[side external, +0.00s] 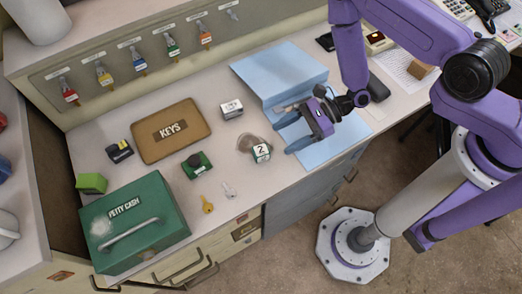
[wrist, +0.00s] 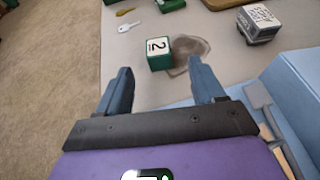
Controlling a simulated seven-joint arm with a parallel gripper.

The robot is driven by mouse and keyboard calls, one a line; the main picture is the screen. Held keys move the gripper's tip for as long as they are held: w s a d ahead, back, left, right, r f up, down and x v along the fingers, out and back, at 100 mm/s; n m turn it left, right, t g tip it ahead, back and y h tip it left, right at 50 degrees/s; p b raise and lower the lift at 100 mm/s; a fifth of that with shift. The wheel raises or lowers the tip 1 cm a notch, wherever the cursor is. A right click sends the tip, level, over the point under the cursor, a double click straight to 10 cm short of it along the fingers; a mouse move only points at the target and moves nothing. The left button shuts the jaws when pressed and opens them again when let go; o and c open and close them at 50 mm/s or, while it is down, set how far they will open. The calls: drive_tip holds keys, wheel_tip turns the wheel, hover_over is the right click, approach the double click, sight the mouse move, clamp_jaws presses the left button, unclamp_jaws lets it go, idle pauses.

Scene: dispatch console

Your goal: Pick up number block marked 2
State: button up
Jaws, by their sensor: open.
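The number block marked 2 (side external: 261,153) is a small white and green cube on the desk, left of my gripper in the side view. In the wrist view the block (wrist: 158,53) stands ahead of my fingers, with its 2 turned sideways. My gripper (side external: 283,137) is open and empty, above the blue folder (side external: 315,155). Its two blue-grey fingers show in the wrist view (wrist: 160,85), with the block beyond their tips and not between them. A brown stain (wrist: 193,50) lies beside the block.
A stamp block (side external: 232,109) stands behind the number block. A silver key (side external: 229,190), a gold key (side external: 207,204) and a green-based stamp (side external: 196,165) lie left. The green petty cash box (side external: 135,222) and brown KEYS board (side external: 171,131) are farther left. The desk's front edge is close.

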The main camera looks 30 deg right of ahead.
sight(261, 150)
drive_tip(key=shift+x, duration=4.2)
drive_tip(key=shift+s, duration=0.15)
drive_tip(key=c, duration=1)
